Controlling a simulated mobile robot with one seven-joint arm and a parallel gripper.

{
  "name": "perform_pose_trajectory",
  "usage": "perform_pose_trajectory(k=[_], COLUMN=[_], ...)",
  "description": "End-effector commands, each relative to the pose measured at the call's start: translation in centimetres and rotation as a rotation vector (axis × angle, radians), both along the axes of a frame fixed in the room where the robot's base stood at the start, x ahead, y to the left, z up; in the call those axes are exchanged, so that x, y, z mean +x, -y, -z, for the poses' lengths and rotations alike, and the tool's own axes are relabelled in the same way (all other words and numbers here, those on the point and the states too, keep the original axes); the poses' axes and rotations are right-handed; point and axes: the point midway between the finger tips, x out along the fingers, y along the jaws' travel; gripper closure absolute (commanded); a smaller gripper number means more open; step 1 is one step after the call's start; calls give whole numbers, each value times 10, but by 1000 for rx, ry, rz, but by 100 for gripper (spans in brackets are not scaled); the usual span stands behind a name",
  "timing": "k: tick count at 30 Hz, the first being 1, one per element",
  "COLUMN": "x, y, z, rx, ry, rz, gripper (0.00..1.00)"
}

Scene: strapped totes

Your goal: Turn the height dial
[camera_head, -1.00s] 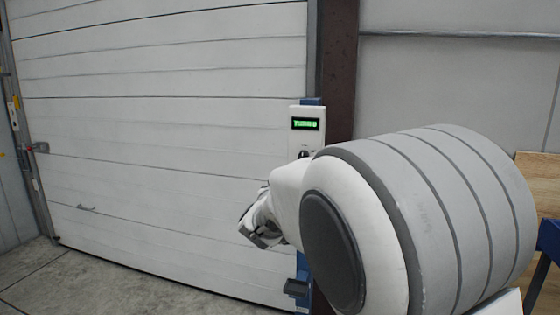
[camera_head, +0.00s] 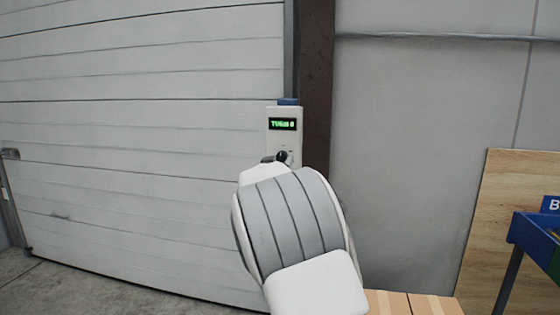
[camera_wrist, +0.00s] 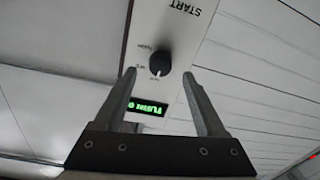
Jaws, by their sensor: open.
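The height dial (camera_wrist: 160,62) is a round black knob on a pale control panel (camera_wrist: 180,35). In the wrist view it lies a little beyond and between the two fingertips of my gripper (camera_wrist: 160,72), which is open and empty. The picture there is turned over, with a green lit display (camera_wrist: 147,107) below the dial and the word START above. In the head view the dial (camera_head: 282,156) shows under the green display (camera_head: 283,124), just above my arm. My arm hides the lower panel and most of my gripper there.
A large white sectional door (camera_head: 140,150) fills the left. A dark brown post (camera_head: 317,80) stands right of the panel. A wooden board (camera_head: 500,200) and a blue bin (camera_head: 535,240) are at the right.

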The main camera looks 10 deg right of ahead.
Motion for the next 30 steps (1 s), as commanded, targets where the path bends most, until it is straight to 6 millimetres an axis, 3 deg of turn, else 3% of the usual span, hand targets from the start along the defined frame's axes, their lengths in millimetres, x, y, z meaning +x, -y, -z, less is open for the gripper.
perform_pose_trajectory(k=[9, 21, 30], x=[29, 33, 32], y=[11, 12, 11], z=[0, 0, 0], rx=[-1, -1, -1], ry=[0, 0, 0], rz=[0, 0, 0], gripper=[27, 29, 83])
